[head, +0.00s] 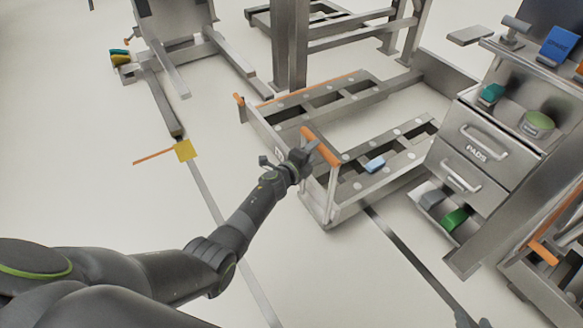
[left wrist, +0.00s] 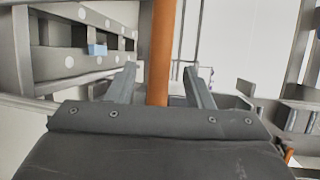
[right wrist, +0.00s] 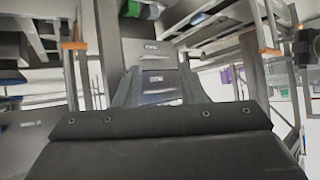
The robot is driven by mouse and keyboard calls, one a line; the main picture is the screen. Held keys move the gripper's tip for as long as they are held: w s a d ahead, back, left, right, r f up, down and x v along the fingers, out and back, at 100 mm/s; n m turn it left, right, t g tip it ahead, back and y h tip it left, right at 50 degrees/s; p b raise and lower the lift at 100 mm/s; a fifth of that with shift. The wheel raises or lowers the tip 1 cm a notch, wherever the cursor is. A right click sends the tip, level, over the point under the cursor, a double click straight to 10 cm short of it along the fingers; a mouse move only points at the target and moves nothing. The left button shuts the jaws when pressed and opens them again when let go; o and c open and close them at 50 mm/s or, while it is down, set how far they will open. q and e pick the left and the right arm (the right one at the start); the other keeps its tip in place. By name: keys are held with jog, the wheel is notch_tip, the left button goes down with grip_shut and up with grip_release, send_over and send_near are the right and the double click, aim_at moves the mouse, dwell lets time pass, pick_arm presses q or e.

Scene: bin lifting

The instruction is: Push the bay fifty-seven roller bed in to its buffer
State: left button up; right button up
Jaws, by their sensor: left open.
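The roller bed (head: 349,198) is a low grey metal frame with round rollers and an orange push handle (head: 322,147) on its near end. A small label on its near side is too small to read. My left gripper (head: 307,155) is open at this handle. In the left wrist view the orange handle (left wrist: 161,50) stands upright between the two spread fingers; contact cannot be told. My right gripper (right wrist: 160,88) shows in the right wrist view with fingers apart and nothing between them, facing a drawer cabinet. Which part is the buffer cannot be told.
A small blue block (head: 374,165) lies on the roller bed. A drawer cabinet marked PADS (head: 476,151) stands right of it. A yellow square (head: 185,150) and dark floor strips mark the floor. A grey metal stand (head: 180,45) is at the back left.

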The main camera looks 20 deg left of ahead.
pick_arm(q)
jog(key=p+v, duration=0.6)
jog(key=v, duration=0.4)
jog(key=shift+s, duration=0.2)
pick_arm(e)
jog(key=s+f+g, duration=0.8)
jog(key=s+f, duration=0.2)
jog(key=shift+s+a+f+y, duration=0.3)
pick_arm(q)
jog(key=shift+r, duration=0.15)
